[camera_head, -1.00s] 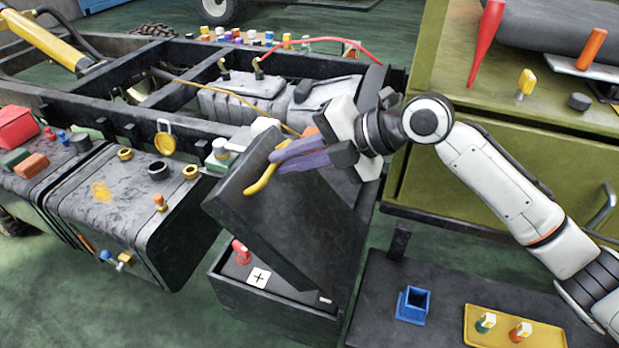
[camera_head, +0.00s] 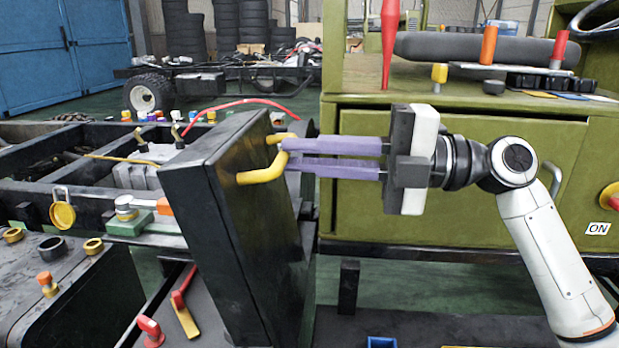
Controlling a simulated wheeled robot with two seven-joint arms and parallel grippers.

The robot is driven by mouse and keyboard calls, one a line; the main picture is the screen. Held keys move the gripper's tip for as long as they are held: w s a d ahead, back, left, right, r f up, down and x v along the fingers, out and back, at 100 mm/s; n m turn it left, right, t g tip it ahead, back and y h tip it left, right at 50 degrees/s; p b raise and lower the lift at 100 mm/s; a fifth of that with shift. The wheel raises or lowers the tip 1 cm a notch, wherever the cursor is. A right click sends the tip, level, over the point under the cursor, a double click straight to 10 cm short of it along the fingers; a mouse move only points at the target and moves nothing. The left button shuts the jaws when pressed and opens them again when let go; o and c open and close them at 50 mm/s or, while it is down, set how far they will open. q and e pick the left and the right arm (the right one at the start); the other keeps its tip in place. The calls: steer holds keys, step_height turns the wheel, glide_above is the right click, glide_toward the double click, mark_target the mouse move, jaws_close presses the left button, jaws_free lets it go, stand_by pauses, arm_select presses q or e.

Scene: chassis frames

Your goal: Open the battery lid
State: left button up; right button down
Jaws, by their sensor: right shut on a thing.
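The black battery lid (camera_head: 208,225) stands steeply raised, close to upright, above the battery box in the head view. Its yellow handle (camera_head: 262,174) is on the face turned to the right. My right gripper (camera_head: 288,157) comes in from the right with its purple fingers level, and its tips are shut on the handle. Below the lid, part of the open box shows, with a red terminal (camera_head: 150,331) and a red-and-yellow lever (camera_head: 183,309). The lid hides the rest of the box inside. My left gripper is not in view.
A green cabinet (camera_head: 430,215) stands close behind my right arm, with tools on top. The chassis frame (camera_head: 85,205) runs along the left, with a yellow-capped filler (camera_head: 63,213) and a red hose (camera_head: 250,101). A blue socket (camera_head: 382,342) shows at the bottom edge.

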steer(key=shift+s+d, duration=0.1)
steer(key=shift+d, duration=0.15)
steer(key=c, duration=1.8)
jaws_free()
steer(key=d, duration=0.7)
steer(key=s+d, duration=0.1)
steer(key=d, duration=0.2)
steer(key=shift+d+f+b, duration=0.1)
steer(key=shift+d+b, duration=0.1)
steer(key=shift+b, duration=0.1)
